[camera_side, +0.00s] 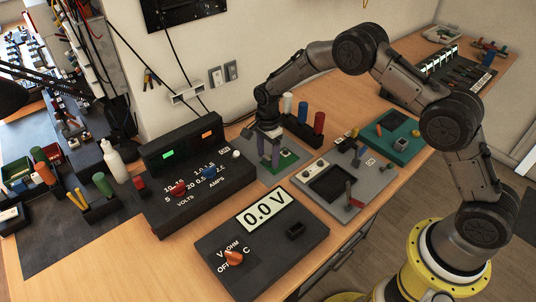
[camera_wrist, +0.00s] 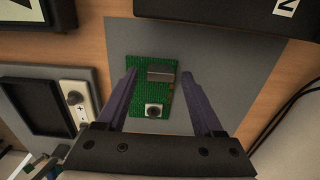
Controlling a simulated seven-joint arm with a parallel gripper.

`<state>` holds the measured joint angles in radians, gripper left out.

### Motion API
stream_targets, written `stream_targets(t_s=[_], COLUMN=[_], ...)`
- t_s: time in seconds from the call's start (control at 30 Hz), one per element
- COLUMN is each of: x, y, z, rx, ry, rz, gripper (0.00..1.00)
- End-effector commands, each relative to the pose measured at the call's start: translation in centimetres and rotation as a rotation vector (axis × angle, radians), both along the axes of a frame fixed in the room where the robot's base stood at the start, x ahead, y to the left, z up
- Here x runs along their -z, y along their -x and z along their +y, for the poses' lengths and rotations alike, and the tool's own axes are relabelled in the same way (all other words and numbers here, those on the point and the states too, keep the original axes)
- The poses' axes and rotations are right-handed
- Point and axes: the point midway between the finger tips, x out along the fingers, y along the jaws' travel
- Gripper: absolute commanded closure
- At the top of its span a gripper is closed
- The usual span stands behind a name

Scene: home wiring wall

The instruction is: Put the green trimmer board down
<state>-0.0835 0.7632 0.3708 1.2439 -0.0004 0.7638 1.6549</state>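The green trimmer board (camera_side: 286,160) lies flat on a grey mat (camera_side: 251,146), beside my gripper's fingers in the side view. In the wrist view the board (camera_wrist: 150,68) shows a silver block and a round trimmer knob (camera_wrist: 154,111). My gripper (camera_side: 270,164) points down at the mat, its two purple fingers apart. In the wrist view my gripper (camera_wrist: 159,74) is open with the board seen between its fingers. The left finger overlaps the board's left edge, and a gap shows at the right finger. Whether the fingertips touch the mat is unclear.
A grey fixture with a dark recess (camera_side: 330,184) stands right of the mat. A black meter reading 0.0 V (camera_side: 262,240) is in front. A power supply panel (camera_side: 185,185) is left. White, blue and red cylinders (camera_side: 303,112) stand behind. Bare mat surrounds the board.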

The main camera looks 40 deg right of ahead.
Motion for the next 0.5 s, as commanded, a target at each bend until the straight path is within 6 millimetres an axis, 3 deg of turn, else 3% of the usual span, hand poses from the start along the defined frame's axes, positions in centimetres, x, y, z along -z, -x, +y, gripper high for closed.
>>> stream_targets(t_s=[0.27,0.5], x=[-1.0,-5.4], y=[-0.1,-0.1], z=[0.0,0.0], rx=[0.000,0.000], ry=[0.000,0.000], rz=[-0.003,-0.005], gripper=[0.31,0.31])
